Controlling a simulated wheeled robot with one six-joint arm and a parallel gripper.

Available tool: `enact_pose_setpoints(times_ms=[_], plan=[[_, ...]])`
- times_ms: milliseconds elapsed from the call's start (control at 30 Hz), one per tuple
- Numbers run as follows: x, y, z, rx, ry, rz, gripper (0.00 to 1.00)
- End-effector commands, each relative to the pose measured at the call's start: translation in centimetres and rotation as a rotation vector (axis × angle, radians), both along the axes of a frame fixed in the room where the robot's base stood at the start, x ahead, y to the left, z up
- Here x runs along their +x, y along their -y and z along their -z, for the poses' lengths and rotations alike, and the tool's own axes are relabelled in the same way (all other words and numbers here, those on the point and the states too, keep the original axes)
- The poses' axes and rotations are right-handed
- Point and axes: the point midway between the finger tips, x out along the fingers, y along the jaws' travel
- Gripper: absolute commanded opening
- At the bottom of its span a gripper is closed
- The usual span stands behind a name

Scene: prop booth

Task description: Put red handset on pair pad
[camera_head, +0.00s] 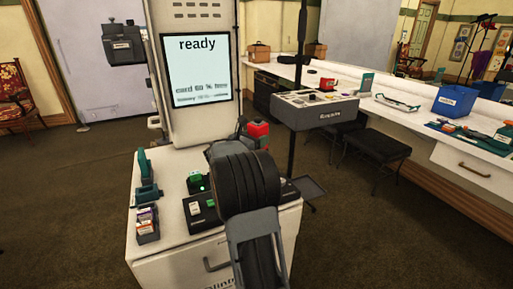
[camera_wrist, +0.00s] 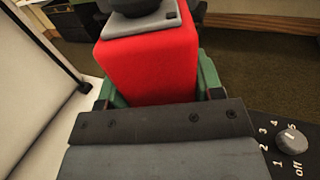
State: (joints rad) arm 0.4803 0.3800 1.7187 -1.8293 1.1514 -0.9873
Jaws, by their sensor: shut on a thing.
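The red handset (camera_head: 258,130) stands out above the cart, partly behind my dark arm. In the wrist view the red handset (camera_wrist: 150,66) fills the space between the green fingers of my gripper (camera_wrist: 158,88), with a grey and black part on its far end. My gripper is shut on it. In the head view my arm hides most of the gripper. I cannot make out which surface is the pair pad. A dark box with a green button (camera_head: 195,183) and a dark box with a white switch (camera_head: 198,209) sit on the cart top.
A numbered dial (camera_wrist: 292,139) lies right of my gripper. A teal device (camera_head: 146,180) and a small bin of packs (camera_head: 147,225) stand at the cart's left. The screen (camera_head: 197,68) reads "ready". A grey console (camera_head: 315,109) on a pole stands behind right.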

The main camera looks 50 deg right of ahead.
Motion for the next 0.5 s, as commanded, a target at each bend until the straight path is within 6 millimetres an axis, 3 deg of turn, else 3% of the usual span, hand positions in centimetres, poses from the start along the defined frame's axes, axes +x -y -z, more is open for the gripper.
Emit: enact_pose_setpoints(times_ms=[233, 500], plan=[[0.4, 0.3, 3.2, -0.001, -0.001, 0.0, 0.02], [0.4, 0.3, 3.5, -0.002, 0.001, 0.0, 0.02]])
